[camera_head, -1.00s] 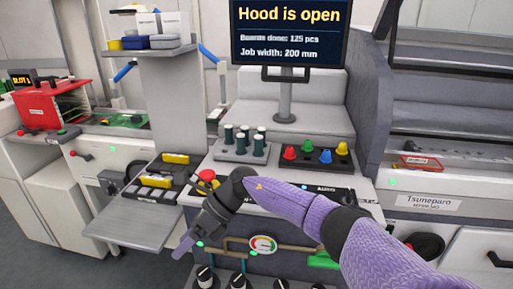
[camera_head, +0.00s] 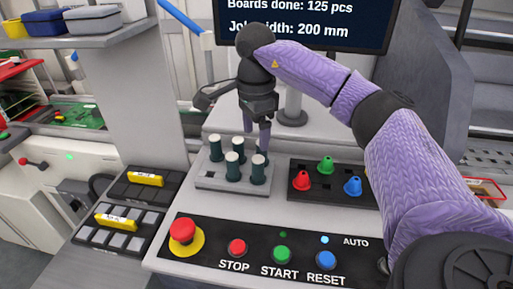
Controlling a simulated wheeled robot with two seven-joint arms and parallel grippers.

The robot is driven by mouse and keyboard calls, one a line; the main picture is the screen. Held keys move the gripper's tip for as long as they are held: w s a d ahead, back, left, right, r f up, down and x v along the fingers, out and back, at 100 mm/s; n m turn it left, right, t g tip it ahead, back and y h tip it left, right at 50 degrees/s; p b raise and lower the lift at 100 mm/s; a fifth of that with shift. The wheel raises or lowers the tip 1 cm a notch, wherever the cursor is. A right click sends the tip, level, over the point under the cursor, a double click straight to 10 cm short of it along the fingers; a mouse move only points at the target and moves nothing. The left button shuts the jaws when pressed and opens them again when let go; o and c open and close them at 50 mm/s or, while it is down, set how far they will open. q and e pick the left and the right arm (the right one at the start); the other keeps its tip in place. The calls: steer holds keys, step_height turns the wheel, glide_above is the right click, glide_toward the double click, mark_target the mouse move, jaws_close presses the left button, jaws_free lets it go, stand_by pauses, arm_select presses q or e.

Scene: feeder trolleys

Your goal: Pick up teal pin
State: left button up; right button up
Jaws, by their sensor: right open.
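Several dark teal pins with white tops (camera_head: 232,167) stand upright in a grey holder block (camera_head: 207,182) in the middle of the head view. My right gripper (camera_head: 257,147) comes in from the upper right and points down over the back right of the block. Its purple fingers are apart, with their tips close to the pins at the back right. Whether a finger touches a pin I cannot tell, and the fingers partly hide that corner. My left gripper is not in view.
A black tray (camera_head: 322,194) with red, green and blue cones lies right of the block. In front is a button panel with a red emergency stop (camera_head: 182,231). Dark trays with yellow labels (camera_head: 145,179) lie at left. The monitor (camera_head: 310,25) stands behind.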

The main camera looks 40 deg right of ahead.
mark_target(257, 169)
steer(key=f+b, duration=0.1)
steer(key=f, duration=0.2)
steer(key=f+b, duration=0.1)
steer(key=f, duration=0.2)
steer(key=s+f+b, duration=0.1)
steer(key=f, duration=0.2)
steer(key=shift+a+f, duration=0.15)
steer(key=shift+f, duration=0.2)
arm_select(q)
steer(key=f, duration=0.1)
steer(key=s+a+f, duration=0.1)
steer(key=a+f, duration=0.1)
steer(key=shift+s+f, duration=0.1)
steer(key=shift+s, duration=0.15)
arm_select(e)
steer(key=shift+w, duration=0.1)
jaws_close()
